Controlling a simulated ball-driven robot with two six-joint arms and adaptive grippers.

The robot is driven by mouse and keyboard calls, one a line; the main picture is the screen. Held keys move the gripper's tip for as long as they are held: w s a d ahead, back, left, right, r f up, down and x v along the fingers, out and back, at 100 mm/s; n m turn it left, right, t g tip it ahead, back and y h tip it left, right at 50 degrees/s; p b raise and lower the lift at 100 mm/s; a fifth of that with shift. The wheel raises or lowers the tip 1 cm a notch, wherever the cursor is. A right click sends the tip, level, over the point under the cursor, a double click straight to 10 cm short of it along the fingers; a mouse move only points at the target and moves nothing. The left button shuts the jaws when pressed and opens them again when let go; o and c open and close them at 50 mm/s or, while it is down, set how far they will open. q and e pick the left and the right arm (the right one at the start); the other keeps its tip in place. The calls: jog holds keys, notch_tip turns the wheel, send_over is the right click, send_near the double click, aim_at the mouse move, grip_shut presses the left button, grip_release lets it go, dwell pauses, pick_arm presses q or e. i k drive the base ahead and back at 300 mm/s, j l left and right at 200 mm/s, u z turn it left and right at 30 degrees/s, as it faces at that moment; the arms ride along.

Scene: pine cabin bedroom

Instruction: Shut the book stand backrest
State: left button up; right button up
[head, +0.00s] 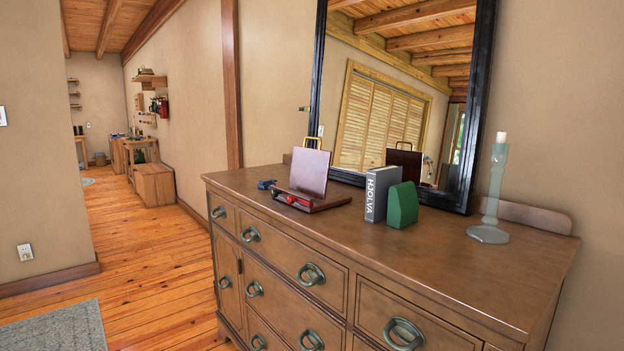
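The book stand (318,204) is on top of the wooden dresser, left of its middle. Its dark reddish base lies flat on the dresser top. A small red and dark object (291,200) is at the front left of the base. Neither of my grippers is in the head view.
A grey book (381,193) marked HJOLVA and a green block-like object (402,205) stand right of the stand. A glass candlestick (490,200) stands at the right. A black-framed mirror (482,100) rises behind. The dresser's front top (440,250) is clear.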

aim_at(310, 166)
jog(key=i+l+u, duration=0.15)
jog(key=u, duration=0.2)
jog(key=i+l+u, duration=0.35)
jog(key=l+u, duration=0.15)
jog(key=u, duration=0.2)
jog(key=i, duration=0.05)
